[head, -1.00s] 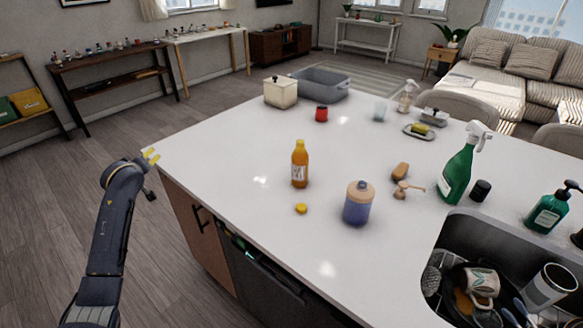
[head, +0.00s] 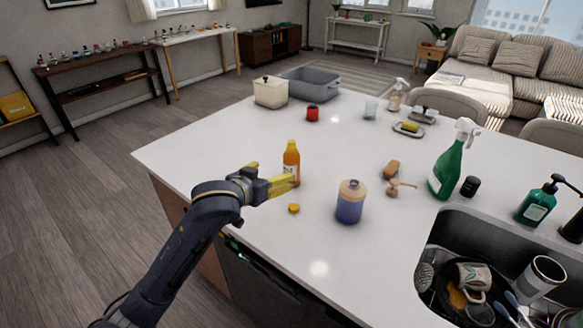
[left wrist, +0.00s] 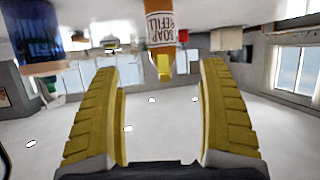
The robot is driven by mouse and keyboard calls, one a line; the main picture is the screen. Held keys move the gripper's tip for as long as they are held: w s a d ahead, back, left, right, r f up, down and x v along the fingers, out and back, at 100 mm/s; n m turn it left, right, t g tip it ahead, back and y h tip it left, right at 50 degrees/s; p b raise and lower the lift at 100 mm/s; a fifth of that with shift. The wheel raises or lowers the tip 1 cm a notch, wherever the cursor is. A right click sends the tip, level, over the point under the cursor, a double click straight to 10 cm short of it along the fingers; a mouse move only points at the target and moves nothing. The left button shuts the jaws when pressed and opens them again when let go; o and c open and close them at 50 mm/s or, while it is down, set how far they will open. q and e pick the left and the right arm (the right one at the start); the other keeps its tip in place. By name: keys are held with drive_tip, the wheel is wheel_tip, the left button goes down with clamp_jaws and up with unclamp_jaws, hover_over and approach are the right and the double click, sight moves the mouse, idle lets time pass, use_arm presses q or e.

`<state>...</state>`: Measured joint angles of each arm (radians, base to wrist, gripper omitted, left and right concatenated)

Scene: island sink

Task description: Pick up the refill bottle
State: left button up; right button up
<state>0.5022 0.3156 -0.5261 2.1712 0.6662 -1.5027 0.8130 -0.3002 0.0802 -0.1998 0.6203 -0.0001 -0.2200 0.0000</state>
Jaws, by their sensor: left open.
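The refill bottle (head: 291,158) is an orange bottle with a white label, upright on the white island counter. In the left wrist view the refill bottle (left wrist: 161,25) shows upside down, its label reading SOAP REFILL, ahead of and between the two fingers. My left gripper (head: 280,185) has yellow fingers and is just left of and in front of the bottle, partly covering its lower left side in the head view. The fingers of the left gripper (left wrist: 158,80) are spread, with nothing held between them. My right gripper is not in view.
A yellow cap (head: 294,208) lies in front of the bottle. A blue jar with a pinkish lid (head: 350,203) stands to its right. A green spray bottle (head: 449,168) stands farther right, beside the sink (head: 470,222). The counter (head: 232,140) behind the gripper is clear.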

sight(292, 162)
use_arm(q)
drive_tip(key=x, duration=0.9)
drive_tip(key=shift+w, duration=0.15)
drive_tip(key=shift+x, duration=3)
drive_tip(key=shift+r, duration=0.2)
drive_tip(key=c, duration=1.4)
drive_tip(key=shift+r, duration=0.2)
wheel_tip(292, 162, up, 19)
drive_tip(key=shift+r, duration=0.3)
